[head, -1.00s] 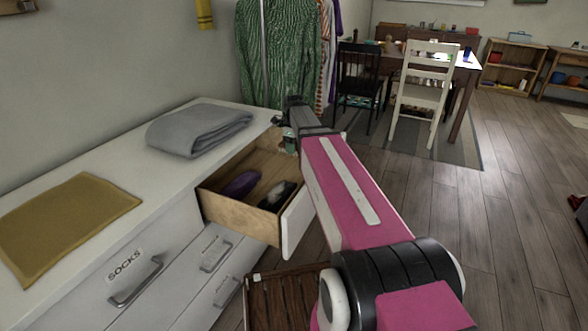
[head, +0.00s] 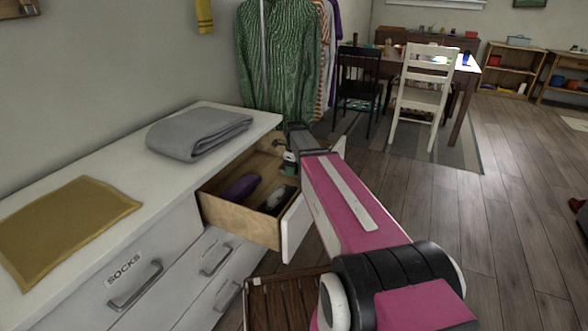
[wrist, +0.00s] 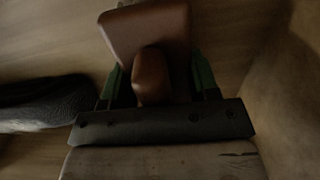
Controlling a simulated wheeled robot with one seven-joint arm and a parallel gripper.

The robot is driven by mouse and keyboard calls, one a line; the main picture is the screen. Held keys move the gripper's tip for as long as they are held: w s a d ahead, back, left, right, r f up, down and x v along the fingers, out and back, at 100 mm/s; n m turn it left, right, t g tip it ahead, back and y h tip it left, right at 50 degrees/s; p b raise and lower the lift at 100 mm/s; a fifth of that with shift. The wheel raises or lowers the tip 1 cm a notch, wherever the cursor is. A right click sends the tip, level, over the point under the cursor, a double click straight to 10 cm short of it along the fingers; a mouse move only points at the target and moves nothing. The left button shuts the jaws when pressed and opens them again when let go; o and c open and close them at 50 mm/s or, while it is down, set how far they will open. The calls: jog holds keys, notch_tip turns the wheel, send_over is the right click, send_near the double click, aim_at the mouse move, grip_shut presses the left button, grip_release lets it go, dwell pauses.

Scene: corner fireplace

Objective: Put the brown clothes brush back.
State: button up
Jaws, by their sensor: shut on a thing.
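The brown clothes brush (wrist: 146,32) shows in the wrist view, with its narrower part (wrist: 152,78) between the green fingers of my gripper (wrist: 157,82). My gripper is shut on it. Wooden drawer surfaces surround them, but I cannot tell whether the brush touches the drawer floor. In the head view my gripper (head: 290,160) is at the far end of the open wooden drawer (head: 235,219), and the brush cannot be made out there.
A purple object (head: 240,188) and a dark one (head: 279,200) lie in the drawer. The white dresser top holds a folded grey cloth (head: 198,133) and a mustard cloth (head: 65,222). A brown slatted crate (head: 290,300) stands below. Clothes (head: 275,60) hang behind.

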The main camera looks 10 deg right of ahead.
jog(key=o, duration=1)
jog(key=shift+f, duration=0.1)
jog(key=shift+c, duration=0.2)
notch_tip(320, 180, up, 12)
jog(key=shift+r, duration=0.15)
